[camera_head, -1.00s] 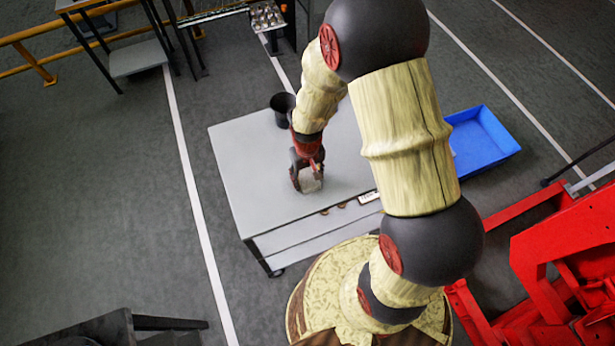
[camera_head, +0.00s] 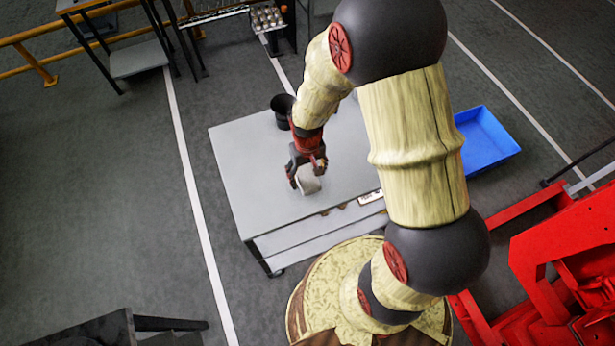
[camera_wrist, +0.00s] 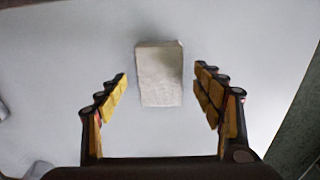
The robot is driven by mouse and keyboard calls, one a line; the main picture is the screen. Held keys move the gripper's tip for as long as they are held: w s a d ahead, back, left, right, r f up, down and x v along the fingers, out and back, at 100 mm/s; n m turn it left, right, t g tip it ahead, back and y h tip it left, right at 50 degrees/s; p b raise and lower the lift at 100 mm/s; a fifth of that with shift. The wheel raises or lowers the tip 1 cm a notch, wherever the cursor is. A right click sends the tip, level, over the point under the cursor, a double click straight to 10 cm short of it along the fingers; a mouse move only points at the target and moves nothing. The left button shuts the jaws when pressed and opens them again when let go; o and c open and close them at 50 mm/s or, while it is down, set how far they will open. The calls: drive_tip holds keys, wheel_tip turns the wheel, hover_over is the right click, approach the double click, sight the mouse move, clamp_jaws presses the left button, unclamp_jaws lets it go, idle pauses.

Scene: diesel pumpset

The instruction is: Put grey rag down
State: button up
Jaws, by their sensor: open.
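The grey rag (camera_head: 308,181) is a small pale block-like bundle on the grey table (camera_head: 245,165). In the wrist view the rag (camera_wrist: 159,74) lies on the tabletop, ahead of and between the fingers, with a gap on each side. My gripper (camera_wrist: 160,90) is open and empty, with yellow-padded fingers spread wide. In the head view my gripper (camera_head: 305,177) is just above and beside the rag and partly hides it.
A black bucket (camera_head: 283,108) stands at the table's back edge. A blue tray (camera_head: 487,138) is to the right. Red machinery (camera_head: 560,270) is at lower right. The table's left part is clear.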

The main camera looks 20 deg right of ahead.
wheel_tip(320, 180, up, 10)
drive_tip(key=f+p, duration=0.1)
wheel_tip(320, 180, up, 17)
drive_tip(key=t, duration=0.3)
hover_over(307, 179)
drive_tip(key=s, duration=0.4)
drive_tip(key=s+r+t, duration=0.2)
drive_tip(key=s+r, duration=0.7)
drive_tip(key=r, duration=0.1)
drive_tip(key=shift+s+r+t, duration=0.3)
drive_tip(key=shift+r, duration=0.05)
drive_tip(key=shift+d, duration=0.1)
wheel_tip(307, 179, down, 6)
drive_tip(key=b, duration=0.6)
drive_tip(key=shift+f, duration=0.25)
drive_tip(key=shift+o, duration=0.6)
drive_tip(key=shift+d, duration=0.1)
